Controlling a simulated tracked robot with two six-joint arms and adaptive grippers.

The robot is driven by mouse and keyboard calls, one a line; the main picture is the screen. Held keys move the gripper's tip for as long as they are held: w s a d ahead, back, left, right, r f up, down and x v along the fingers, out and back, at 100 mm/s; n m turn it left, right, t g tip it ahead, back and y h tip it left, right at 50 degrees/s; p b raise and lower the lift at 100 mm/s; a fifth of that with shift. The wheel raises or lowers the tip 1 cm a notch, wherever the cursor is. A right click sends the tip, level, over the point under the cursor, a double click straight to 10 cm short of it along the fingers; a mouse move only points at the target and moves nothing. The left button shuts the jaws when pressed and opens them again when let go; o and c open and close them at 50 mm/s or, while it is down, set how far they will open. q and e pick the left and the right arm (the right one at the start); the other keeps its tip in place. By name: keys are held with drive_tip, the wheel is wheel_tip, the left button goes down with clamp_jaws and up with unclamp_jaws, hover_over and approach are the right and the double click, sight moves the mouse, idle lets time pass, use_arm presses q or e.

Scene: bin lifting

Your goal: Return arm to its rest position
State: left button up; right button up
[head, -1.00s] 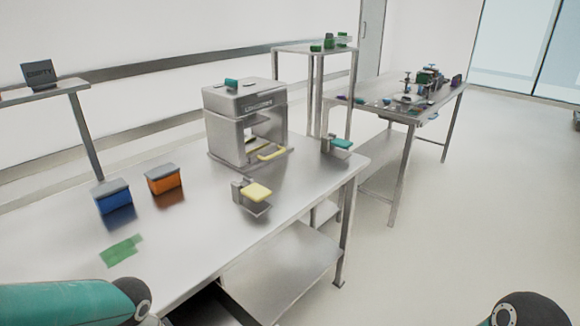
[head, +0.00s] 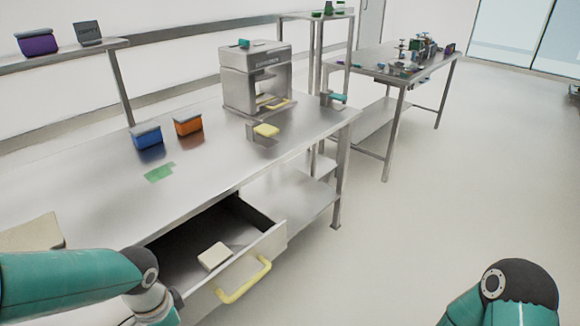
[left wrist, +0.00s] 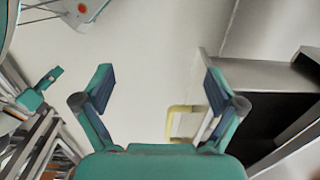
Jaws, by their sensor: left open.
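In the head view my left arm (head: 75,285) comes in from the lower left, in front of the open drawer; its gripper is out of that picture. In the left wrist view my left gripper (left wrist: 158,70) is open, with nothing between its fingers held. The drawer's yellow handle (left wrist: 172,122) appears beyond the right-hand finger, partly hidden by it; I cannot tell the gap. My right arm (head: 508,290) shows at the lower right of the head view; its gripper is outside the picture.
The drawer (head: 240,268), with yellow handle (head: 243,280), stands open under the steel bench (head: 215,170) and holds a pale block (head: 214,256). Blue (head: 148,138) and orange (head: 187,125) bins stand on the bench. A purple bin (head: 37,42) is on the shelf. Floor at right is clear.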

use_arm(q)
drive_tip(key=s+d+f+n+h+p, duration=0.1)
drive_tip(key=s+d+f+n, duration=0.2)
drive_tip(key=f, duration=0.3)
drive_tip(key=s+d+f+n+h+p, duration=0.1)
drive_tip(key=s+d+f+n, duration=0.1)
drive_tip(key=d+f, duration=0.3)
drive_tip(key=s+d+f+n+h+p, duration=0.1)
drive_tip(key=s+d+f+n+h, duration=0.1)
drive_tip(key=f, duration=0.6)
drive_tip(key=s+d+n, duration=0.1)
drive_tip(key=d+n, duration=0.1)
drive_tip(key=n, duration=0.1)
drive_tip(key=shift+s+t+p, duration=0.3)
drive_tip(key=shift+p, duration=0.1)
use_arm(e)
drive_tip(key=r, duration=0.4)
drive_tip(key=shift+s+d, duration=0.1)
drive_tip(key=shift+d, duration=0.1)
use_arm(q)
drive_tip(key=shift+d+f, duration=0.1)
